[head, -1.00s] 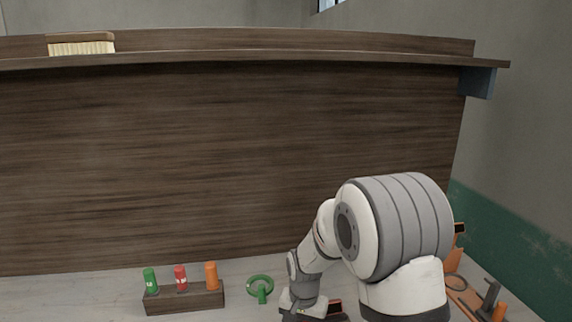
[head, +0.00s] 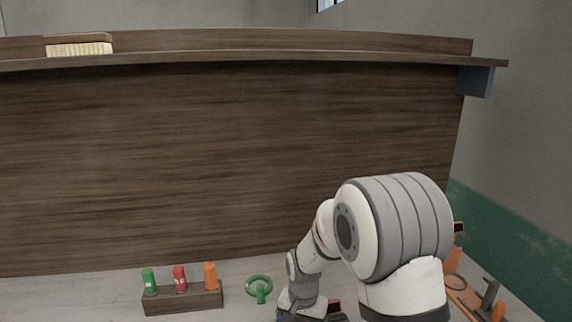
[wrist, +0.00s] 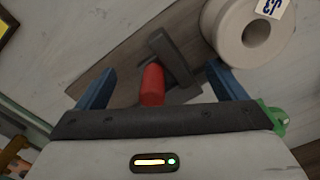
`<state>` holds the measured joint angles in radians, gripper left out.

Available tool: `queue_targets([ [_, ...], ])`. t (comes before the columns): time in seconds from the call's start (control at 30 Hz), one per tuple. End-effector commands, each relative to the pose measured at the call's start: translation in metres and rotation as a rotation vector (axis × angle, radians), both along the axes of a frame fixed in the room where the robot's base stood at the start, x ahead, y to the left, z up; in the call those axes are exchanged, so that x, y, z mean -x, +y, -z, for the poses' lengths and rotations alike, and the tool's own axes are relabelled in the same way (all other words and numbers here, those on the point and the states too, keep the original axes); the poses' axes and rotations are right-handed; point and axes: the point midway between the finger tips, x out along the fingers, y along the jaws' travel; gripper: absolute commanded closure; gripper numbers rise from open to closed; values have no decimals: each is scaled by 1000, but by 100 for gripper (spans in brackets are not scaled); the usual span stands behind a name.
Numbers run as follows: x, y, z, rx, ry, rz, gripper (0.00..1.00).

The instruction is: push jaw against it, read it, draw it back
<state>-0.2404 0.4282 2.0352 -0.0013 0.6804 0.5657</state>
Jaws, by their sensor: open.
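In the wrist view my gripper (wrist: 160,84) is open, its two blue fingers apart. Between them is a red rounded handle or knob (wrist: 152,86), not visibly gripped. Just beyond it is a dark grey tool-like piece (wrist: 172,56) with a crossbar, on a brown wooden board (wrist: 118,72). Whether the red part and the grey piece are joined, I cannot tell. The gripper body hides the red part's near end. In the head view my wrist is low at the bottom edge, and the jaws are mostly cut off.
A white round piece with a hole (wrist: 228,45) and a label stands close to the right finger. In the head view, a wooden block (head: 182,301) holds green, red and orange pieces, beside a green ring (head: 258,285). An orange board with tools (head: 465,298) lies right. A tall wooden panel (head: 200,160) stands behind.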

Motion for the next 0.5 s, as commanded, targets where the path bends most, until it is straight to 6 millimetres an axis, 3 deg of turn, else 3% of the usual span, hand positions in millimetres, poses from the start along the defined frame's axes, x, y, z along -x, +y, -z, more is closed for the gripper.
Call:
queue_targets([
  [0.17,0,1,-7,-1,-3,-1,9],
  [0.5,-1,1,-48,-2,-4,-1,9],
])
